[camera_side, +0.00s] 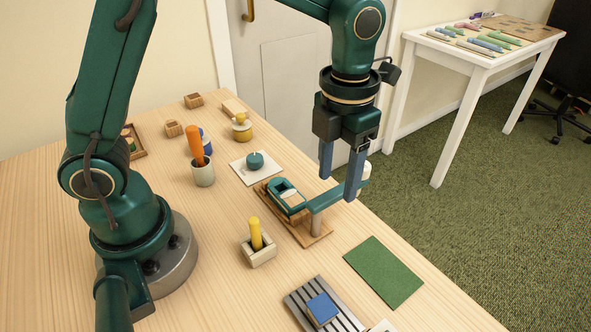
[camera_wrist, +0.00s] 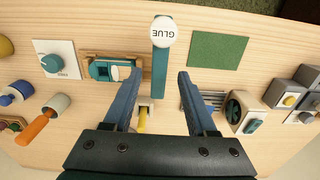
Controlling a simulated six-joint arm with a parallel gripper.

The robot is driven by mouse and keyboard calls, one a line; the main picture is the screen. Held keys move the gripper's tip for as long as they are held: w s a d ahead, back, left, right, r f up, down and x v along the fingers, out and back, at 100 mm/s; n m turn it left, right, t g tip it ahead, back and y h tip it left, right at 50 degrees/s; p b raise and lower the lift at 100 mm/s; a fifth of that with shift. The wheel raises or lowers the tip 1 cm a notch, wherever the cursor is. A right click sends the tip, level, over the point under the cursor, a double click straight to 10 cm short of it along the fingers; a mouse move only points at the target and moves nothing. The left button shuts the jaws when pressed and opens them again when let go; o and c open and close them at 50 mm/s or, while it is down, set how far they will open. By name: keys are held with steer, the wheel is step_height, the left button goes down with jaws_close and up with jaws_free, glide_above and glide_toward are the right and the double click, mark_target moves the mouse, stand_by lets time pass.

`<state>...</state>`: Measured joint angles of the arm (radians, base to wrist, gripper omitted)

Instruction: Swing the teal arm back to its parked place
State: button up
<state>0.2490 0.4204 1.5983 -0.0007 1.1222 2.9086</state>
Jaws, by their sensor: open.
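The teal arm (camera_side: 325,198) is a flat bar on a short wooden post at the front end of a wooden base (camera_side: 303,232). In the wrist view the teal arm (camera_wrist: 160,72) runs between the fingertips (camera_wrist: 160,76), with gaps on both sides. I cannot tell the parked place.
A cream holder with a yellow peg (camera_side: 257,247) stands in front of the base. A green mat (camera_side: 384,272) lies to the right, and a grey slatted rack with a blue block (camera_side: 322,308) at the front. A white plate with a teal knob (camera_side: 256,162) is behind.

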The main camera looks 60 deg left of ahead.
mark_target(335, 193)
steer(key=shift+r, duration=1.65)
